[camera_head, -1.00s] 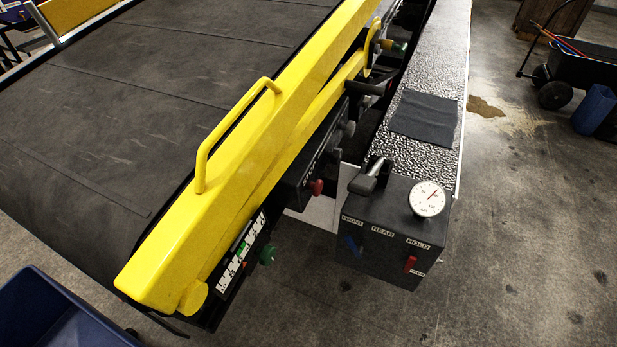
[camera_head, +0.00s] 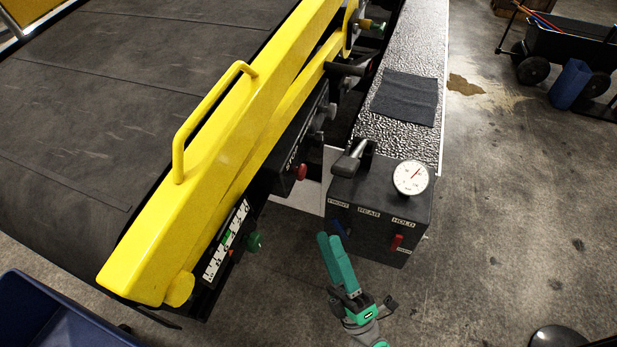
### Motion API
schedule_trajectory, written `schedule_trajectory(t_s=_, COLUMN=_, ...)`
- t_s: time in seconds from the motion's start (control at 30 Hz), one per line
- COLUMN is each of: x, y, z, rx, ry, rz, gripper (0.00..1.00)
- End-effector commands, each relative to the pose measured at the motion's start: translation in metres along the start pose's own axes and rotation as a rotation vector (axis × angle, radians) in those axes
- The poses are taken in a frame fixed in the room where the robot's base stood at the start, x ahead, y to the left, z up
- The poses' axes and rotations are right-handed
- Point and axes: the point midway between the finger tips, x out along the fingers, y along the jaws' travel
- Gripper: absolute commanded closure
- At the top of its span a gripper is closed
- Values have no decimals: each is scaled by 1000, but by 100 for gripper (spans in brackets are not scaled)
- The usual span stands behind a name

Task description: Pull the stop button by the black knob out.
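A red stop button (camera_head: 300,171) sticks out of the black side panel (camera_head: 284,168) under the yellow rail; blurred lettering runs along that panel. Dark grey to black knobs (camera_head: 329,109) stand just beyond it on the same side. My gripper (camera_head: 329,237) has teal fingers and is in front of the black control box, below and right of the red button and apart from it. The fingers lie side by side with no clear gap, and nothing shows between them.
The black control box (camera_head: 368,235) carries a gauge (camera_head: 410,178), a black lever (camera_head: 349,160), a blue switch and a red switch (camera_head: 396,242). A green button (camera_head: 253,241) is at the lower left. The yellow rail (camera_head: 225,150) has a raised handle.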

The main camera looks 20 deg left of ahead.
Motion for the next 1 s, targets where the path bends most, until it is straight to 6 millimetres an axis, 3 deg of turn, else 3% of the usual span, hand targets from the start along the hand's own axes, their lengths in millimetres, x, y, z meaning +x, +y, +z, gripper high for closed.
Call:
schedule_trajectory(t_s=0.1, x=22, y=-7, z=16, rx=-139, ry=143, rz=-38, gripper=60)
schedule_trajectory(t_s=0.3, x=46, y=-22, z=43, rx=-342, ry=364, rz=-132, gripper=60)
schedule_trajectory(t_s=0.6, x=59, y=-32, z=78, rx=-504, ry=551, rz=-246, gripper=60)
schedule_trajectory(t_s=0.77, x=64, y=-36, z=78, rx=-519, ry=579, rz=-260, gripper=60)
schedule_trajectory(t_s=1.0, x=90, y=-48, z=63, rx=-518, ry=581, rz=-259, gripper=60)
